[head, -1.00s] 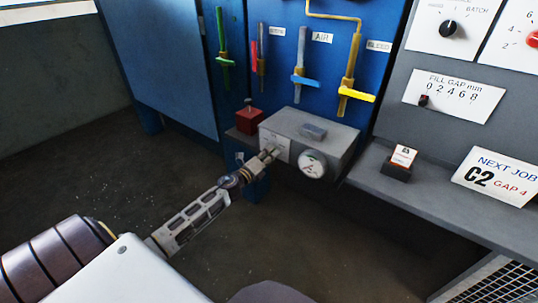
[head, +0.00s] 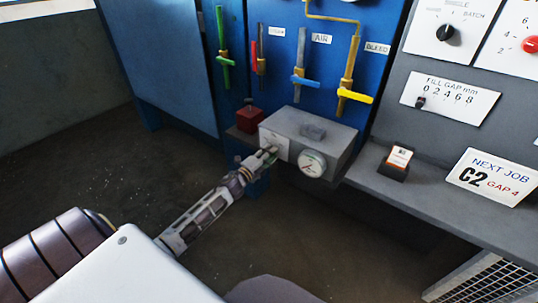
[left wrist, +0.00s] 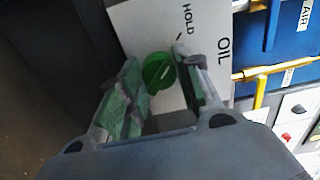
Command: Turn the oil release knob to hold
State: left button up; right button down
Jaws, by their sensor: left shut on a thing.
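The oil release knob (left wrist: 158,71) is round and green with a pale pointer line. It sits on a white plate (left wrist: 222,88) that reads OIL and HOLD, with a tick mark near HOLD. The pointer line does not clearly line up with that tick. My left gripper (left wrist: 167,80) is shut on the knob, one finger on each side. In the head view, my left gripper (head: 268,154) reaches the white label on the front of a grey box (head: 333,141). The rest of the plate's lettering is hidden. My right gripper is not in view.
A round gauge (head: 312,163) is on the box front, right of my gripper. A red block (head: 250,119) stands to its left. Coloured valve handles, including a yellow one (head: 355,96), stick out above. A grey shelf (head: 450,205) extends right. The floor below is clear.

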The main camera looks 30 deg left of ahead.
pick_arm(q)
jog(key=o, duration=1)
jog(key=shift+s, duration=0.1)
jog(key=shift+s+a, duration=0.15)
jog(key=shift+s, duration=1.8)
jog(key=shift+s+a, duration=0.15)
jog(key=shift+s, duration=1.85)
jog(key=shift+s+a, duration=0.15)
jog(key=shift+s, duration=1.8)
jog(key=shift+f+n, duration=0.1)
jog(key=shift+n, duration=0.2)
